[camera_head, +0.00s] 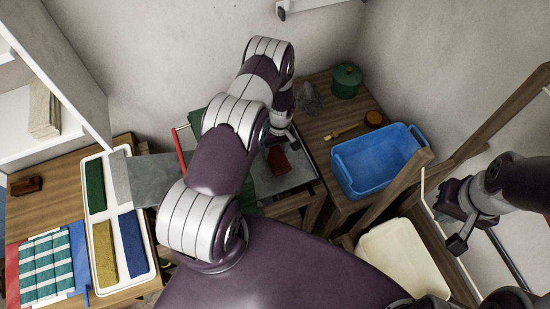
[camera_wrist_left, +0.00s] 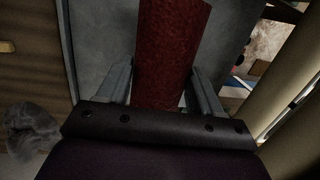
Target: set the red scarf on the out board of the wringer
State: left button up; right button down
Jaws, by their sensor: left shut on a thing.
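The red scarf (camera_head: 278,161) is a dark red folded strip in my left gripper (camera_head: 279,144), over a grey board (camera_head: 300,178). In the left wrist view the scarf (camera_wrist_left: 172,45) stands between the two fingers of the left gripper (camera_wrist_left: 160,85), with the grey board (camera_wrist_left: 105,35) behind it. Whether the scarf touches the board I cannot tell. The wringer shows a red bar (camera_head: 179,148) and another grey board (camera_head: 150,178) to the left; my left arm hides its middle. My right gripper (camera_head: 457,220) is at the right, away from the scarf; its jaw opening is unclear.
A blue tub (camera_head: 376,160), a green lidded pot (camera_head: 346,81) and a small brown pot (camera_head: 374,119) stand on the right table. A white tray (camera_head: 143,245) with folded green, yellow and blue cloths lies left. A cream basin (camera_head: 405,260) is below the tub.

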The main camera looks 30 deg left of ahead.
aim_at(275, 156)
pick_arm(q)
jog(key=f, duration=0.1)
jog(key=f+b, duration=0.1)
jog(key=f, duration=0.1)
jog(key=shift+s+d+f+b, duration=0.1)
jog(key=shift+s+b, duration=0.15)
jog(key=shift+b, duration=0.15)
jog(key=shift+f, duration=0.25)
jog(key=shift+w, duration=0.15)
jog(key=shift+f, duration=0.1)
jog(key=o, duration=1.2)
